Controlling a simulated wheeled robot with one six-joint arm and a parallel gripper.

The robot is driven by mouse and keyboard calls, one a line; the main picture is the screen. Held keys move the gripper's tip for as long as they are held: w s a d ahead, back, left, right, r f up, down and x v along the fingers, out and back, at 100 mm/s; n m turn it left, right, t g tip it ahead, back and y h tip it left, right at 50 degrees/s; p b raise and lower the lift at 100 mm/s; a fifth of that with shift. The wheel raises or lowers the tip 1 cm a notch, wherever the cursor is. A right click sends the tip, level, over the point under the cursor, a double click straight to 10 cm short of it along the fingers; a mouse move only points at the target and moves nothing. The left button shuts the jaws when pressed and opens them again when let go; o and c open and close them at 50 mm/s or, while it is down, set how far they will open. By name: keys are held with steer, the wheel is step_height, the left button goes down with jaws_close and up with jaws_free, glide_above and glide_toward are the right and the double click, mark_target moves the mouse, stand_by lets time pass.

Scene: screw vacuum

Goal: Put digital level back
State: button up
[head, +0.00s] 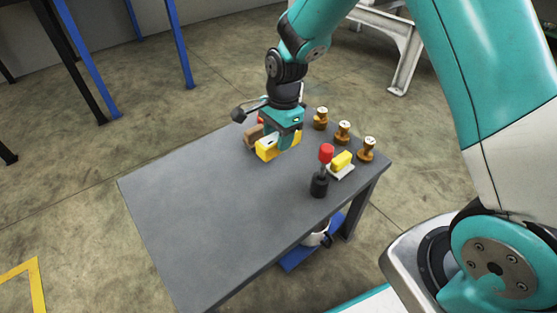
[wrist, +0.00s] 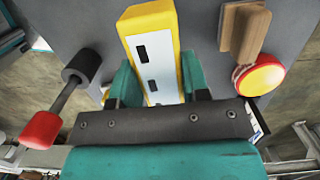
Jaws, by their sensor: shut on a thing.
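The digital level, a yellow block with a white face and small dark windows, shows beneath my gripper (head: 284,138) near the far end of the grey table. I take the yellow block (head: 268,151) in the head view to be this level. In the wrist view the level (wrist: 150,50) runs between the two teal fingers of my gripper (wrist: 158,85), which is shut on it. Its near end lies between the fingers. I cannot tell whether it touches the table or hangs just above it.
A black and red tool (head: 320,180) stands on the table (head: 200,220), near a yellow piece (head: 341,161) on a white plate. Several brown pegs (head: 343,132) line the right edge. A brown-handled tool (wrist: 246,30) lies right of the level. The table's near left is clear.

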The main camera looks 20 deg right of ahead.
steer(key=shift+f+b, duration=0.9)
steer(key=shift+f, duration=2)
steer(key=shift+f, duration=0.15)
steer(key=o, duration=1.1)
